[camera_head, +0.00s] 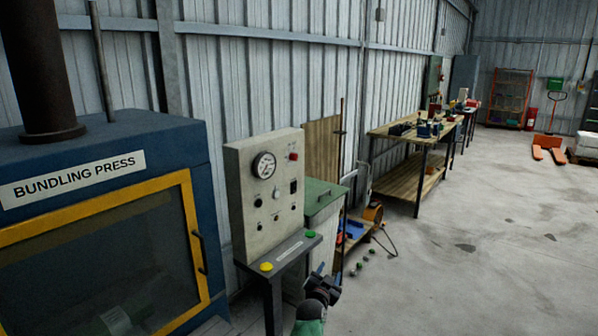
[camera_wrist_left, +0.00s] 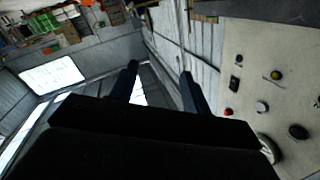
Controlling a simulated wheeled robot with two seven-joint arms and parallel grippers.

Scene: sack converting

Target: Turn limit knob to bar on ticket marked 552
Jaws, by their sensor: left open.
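A beige control panel (camera_head: 270,185) stands right of the bundling press, with a round white gauge (camera_head: 264,165), a red button (camera_head: 293,156) and several small dark knobs and switches. I cannot tell which is the limit knob. The panel (camera_wrist_left: 258,45) also fills the right of the left wrist view, with a black knob (camera_wrist_left: 298,131) near its corner. No ticket marked 552 can be read. My right gripper is not in view.
The blue bundling press (camera_head: 165,135) with a yellow-framed door stands at left. A ledge below the panel carries a yellow button (camera_head: 266,266) and a green button (camera_head: 310,233). A green cabinet (camera_head: 322,196) and wooden bench (camera_head: 400,180) stand behind. The floor at right is mostly clear.

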